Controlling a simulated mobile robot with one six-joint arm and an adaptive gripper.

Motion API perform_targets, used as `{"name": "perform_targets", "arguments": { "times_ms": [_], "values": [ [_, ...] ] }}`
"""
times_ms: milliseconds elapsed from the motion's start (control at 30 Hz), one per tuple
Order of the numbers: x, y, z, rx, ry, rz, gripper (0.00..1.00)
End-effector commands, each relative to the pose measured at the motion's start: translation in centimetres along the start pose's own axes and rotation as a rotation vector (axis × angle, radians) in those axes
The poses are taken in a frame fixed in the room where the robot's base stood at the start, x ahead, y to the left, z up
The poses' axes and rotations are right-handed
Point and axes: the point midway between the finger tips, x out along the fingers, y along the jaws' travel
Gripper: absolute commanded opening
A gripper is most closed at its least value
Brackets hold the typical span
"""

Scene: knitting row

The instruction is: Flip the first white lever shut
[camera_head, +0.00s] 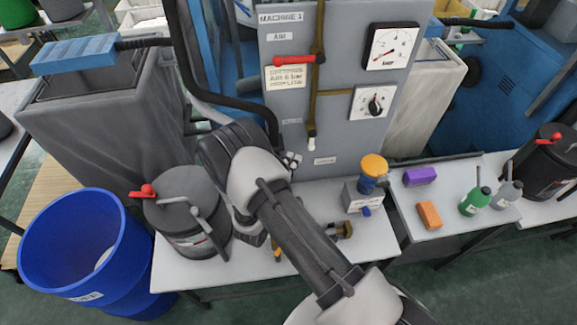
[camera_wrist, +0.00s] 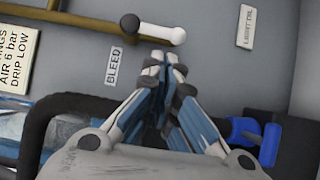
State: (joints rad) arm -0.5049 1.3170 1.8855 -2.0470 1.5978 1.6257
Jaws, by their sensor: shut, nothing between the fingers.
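The white lever (camera_head: 311,130) is at the lower end of the brass pipe (camera_head: 316,95) on the grey Machine 1 panel (camera_head: 345,140). In the head view it hangs down. In the wrist view the lever (camera_wrist: 157,33) runs roughly in line with the pipe, from a dark pivot to a round white knob. A BLEED label (camera_wrist: 115,65) is beside it. My gripper (camera_head: 291,160) is in front of the panel, below the lever. In the wrist view my gripper (camera_wrist: 163,65) is shut and empty, its tips near the knob; whether they touch it is unclear.
A red lever (camera_head: 295,60) is higher on the panel, with two gauges to its right. A black hose (camera_head: 225,98) curves left of my gripper. A blue-handled part (camera_wrist: 255,135) is at right in the wrist view. A dark canister (camera_head: 187,215) and an orange-lidded jar (camera_head: 373,172) stand on the bench.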

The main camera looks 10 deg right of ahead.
Motion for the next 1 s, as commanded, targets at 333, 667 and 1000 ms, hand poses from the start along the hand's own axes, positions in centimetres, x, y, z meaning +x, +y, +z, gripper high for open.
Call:
{"name": "perform_targets", "arguments": {
  "times_ms": [333,667,1000],
  "values": [
    [5.0,0.0,0.1,0.000,-0.002,0.001,0.00],
    [5.6,0.1,0.0,0.000,0.000,0.001,0.00],
    [5.2,-0.3,-0.5,-0.026,0.001,0.018,0.00]
  ]
}}
